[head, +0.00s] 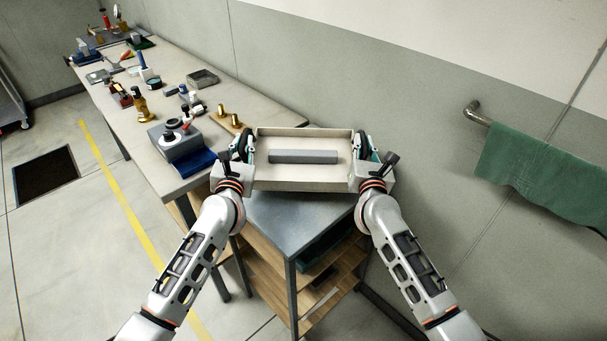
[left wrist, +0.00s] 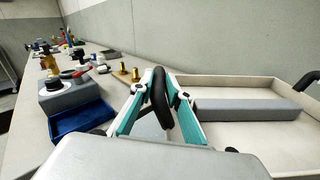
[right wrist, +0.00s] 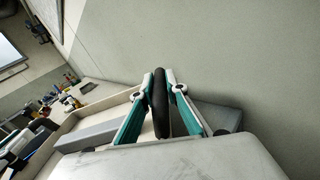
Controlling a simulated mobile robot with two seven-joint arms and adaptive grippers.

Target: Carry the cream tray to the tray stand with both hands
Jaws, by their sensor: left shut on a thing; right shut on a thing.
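The cream tray (head: 305,184) is held between my two grippers and looks about level, with a long grey bar (head: 303,157) lying in it. My left gripper (head: 244,147) is shut on the tray's black left handle, clear in the left wrist view (left wrist: 160,98). My right gripper (head: 363,148) is shut on the black right handle, seen in the right wrist view (right wrist: 160,102). A grey-topped stand with wooden shelves (head: 290,225), apparently the tray stand, is below and in front of the tray. I cannot tell whether the tray touches it.
A long workbench (head: 118,113) runs along the left, with a grey knobbed box (head: 180,145), a blue bin (head: 195,164) and brass pieces (head: 228,118) near the tray. The wall is close behind. A green towel (head: 545,172) hangs on a rail at right.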

